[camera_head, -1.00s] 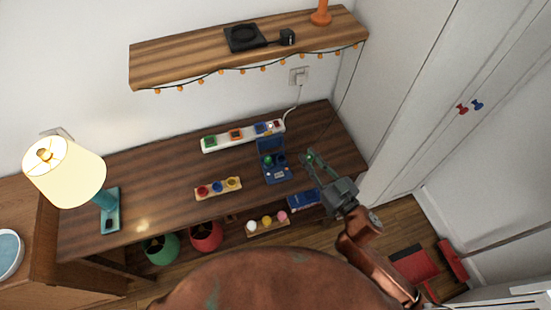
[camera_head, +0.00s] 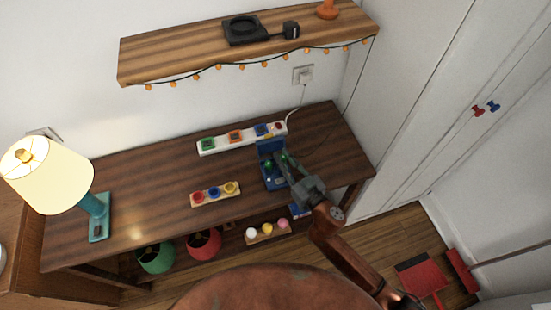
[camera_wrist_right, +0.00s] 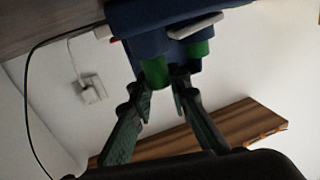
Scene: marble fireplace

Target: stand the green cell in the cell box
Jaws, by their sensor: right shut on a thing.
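The blue cell box (camera_head: 266,148) stands on the dark wooden table with its lid raised at the back. One green cell (camera_head: 268,162) sits in its left part. My right gripper (camera_head: 285,160) is over the right part of the box, shut on another green cell (camera_head: 284,157). In the right wrist view, which looks upside down, the held green cell (camera_wrist_right: 156,72) is between the fingertips (camera_wrist_right: 165,82), close to the blue box (camera_wrist_right: 150,18). The other green cell (camera_wrist_right: 198,49) shows beside it. I cannot tell how deep the held cell is. My left gripper is out of view.
A white power strip (camera_head: 215,148) lies behind the box. A wooden tray (camera_head: 204,201) with coloured rings is to its left. A teal lamp (camera_head: 98,205) stands at the table's left. A shelf (camera_head: 190,55) hangs above. The table between lamp and tray is clear.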

